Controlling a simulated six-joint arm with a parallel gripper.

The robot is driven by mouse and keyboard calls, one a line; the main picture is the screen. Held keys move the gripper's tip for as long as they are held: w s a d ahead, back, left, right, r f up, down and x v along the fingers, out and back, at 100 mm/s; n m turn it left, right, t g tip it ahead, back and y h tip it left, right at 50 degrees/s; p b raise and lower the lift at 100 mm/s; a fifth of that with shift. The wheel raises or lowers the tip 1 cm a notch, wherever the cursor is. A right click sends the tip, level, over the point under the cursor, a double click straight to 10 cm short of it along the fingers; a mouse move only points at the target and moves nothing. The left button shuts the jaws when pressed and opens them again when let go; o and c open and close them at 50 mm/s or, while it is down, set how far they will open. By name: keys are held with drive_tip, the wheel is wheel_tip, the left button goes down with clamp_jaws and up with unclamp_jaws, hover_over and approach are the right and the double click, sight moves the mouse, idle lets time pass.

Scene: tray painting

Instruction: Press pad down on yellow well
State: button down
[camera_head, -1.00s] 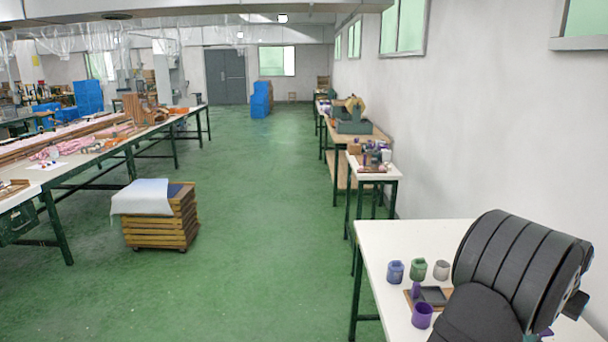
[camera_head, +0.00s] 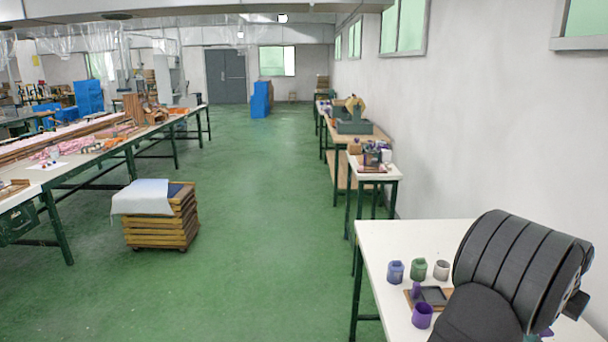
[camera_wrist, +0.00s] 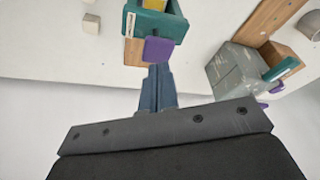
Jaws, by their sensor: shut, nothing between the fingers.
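In the wrist view a yellow patch (camera_wrist: 153,4), likely the yellow well, shows inside a teal open box (camera_wrist: 176,26) at the top edge, partly cut off. A purple block (camera_wrist: 158,50), which may be the pad, lies at the box's near side, just beyond my fingertips. My gripper (camera_wrist: 157,72) is shut and points at this purple block. I cannot tell whether they touch. In the head view my arm hides the gripper and the yellow well.
In the wrist view a grey box (camera_wrist: 237,72) with a teal block stands right, beside a wooden strip (camera_wrist: 272,18). In the head view a blue cup (camera_head: 396,271), green cup (camera_head: 418,270), grey cup (camera_head: 441,270) and purple cup (camera_head: 422,316) stand on the white table (camera_head: 385,240).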

drive_tip(key=shift+f, duration=0.2)
drive_tip(key=shift+f, duration=1.75)
drive_tip(key=shift+r, duration=1.9)
drive_tip(key=shift+r, duration=0.1)
drive_tip(key=shift+r, duration=2.4)
